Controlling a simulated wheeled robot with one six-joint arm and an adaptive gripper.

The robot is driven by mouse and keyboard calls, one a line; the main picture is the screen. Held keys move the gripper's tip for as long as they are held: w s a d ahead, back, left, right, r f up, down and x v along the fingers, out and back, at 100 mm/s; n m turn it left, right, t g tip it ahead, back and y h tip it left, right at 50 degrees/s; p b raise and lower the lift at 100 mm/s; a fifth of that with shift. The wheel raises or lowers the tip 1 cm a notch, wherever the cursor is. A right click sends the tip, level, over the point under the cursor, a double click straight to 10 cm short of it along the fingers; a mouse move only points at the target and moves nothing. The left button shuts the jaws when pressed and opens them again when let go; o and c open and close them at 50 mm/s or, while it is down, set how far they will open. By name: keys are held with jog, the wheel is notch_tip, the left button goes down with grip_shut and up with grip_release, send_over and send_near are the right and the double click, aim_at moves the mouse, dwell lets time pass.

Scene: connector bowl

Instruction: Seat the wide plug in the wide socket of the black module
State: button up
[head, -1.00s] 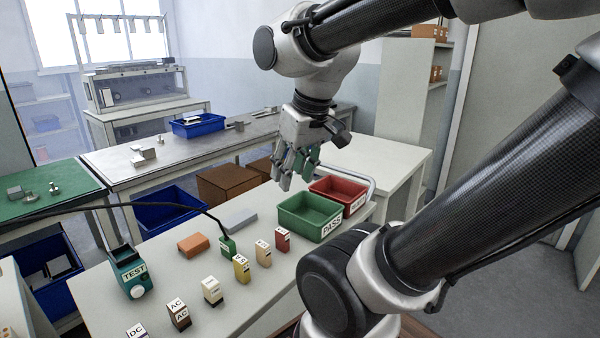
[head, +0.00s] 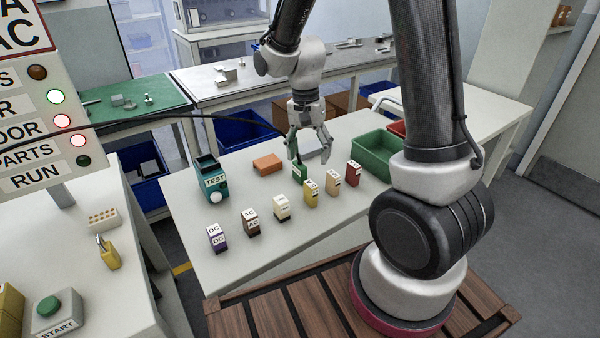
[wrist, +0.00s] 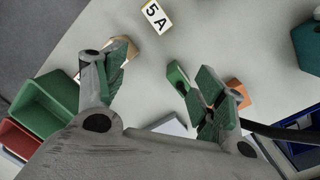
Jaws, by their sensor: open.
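My gripper (head: 311,157) is open and points down above the far middle of the white table. A green block (head: 300,173) stands just below the left finger, and a black cable runs to that area. In the wrist view the green block (wrist: 178,77) lies between the fingertips, nearer the right one; I cannot tell its height gap. I cannot pick out a black module or say which block is the wide plug.
Several upright labelled blocks stand in a row, among them a yellow one (head: 311,194) and a red one (head: 353,174). A teal TEST box (head: 210,180), orange block (head: 268,163) and green bin (head: 375,153) share the table. A sign with lamps (head: 45,110) rises at left.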

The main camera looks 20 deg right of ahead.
aim_at(300, 164)
jog(key=w+m, duration=0.2)
jog(key=w+m+t, duration=0.1)
jog(key=m, duration=0.1)
jog(key=shift+w+a+r, duration=0.1)
jog(key=shift+w+a, duration=0.05)
jog(key=shift+a, duration=0.2)
jog(key=m, duration=0.2)
jog(key=shift+w+m, duration=0.3)
jog(key=shift+w, duration=0.1)
jog(key=shift+f, duration=0.2)
notch_tip(300, 164, down, 7)
jog(key=shift+a+f, duration=0.1)
jog(key=shift+f, duration=0.1)
jog(key=c, duration=1.2)
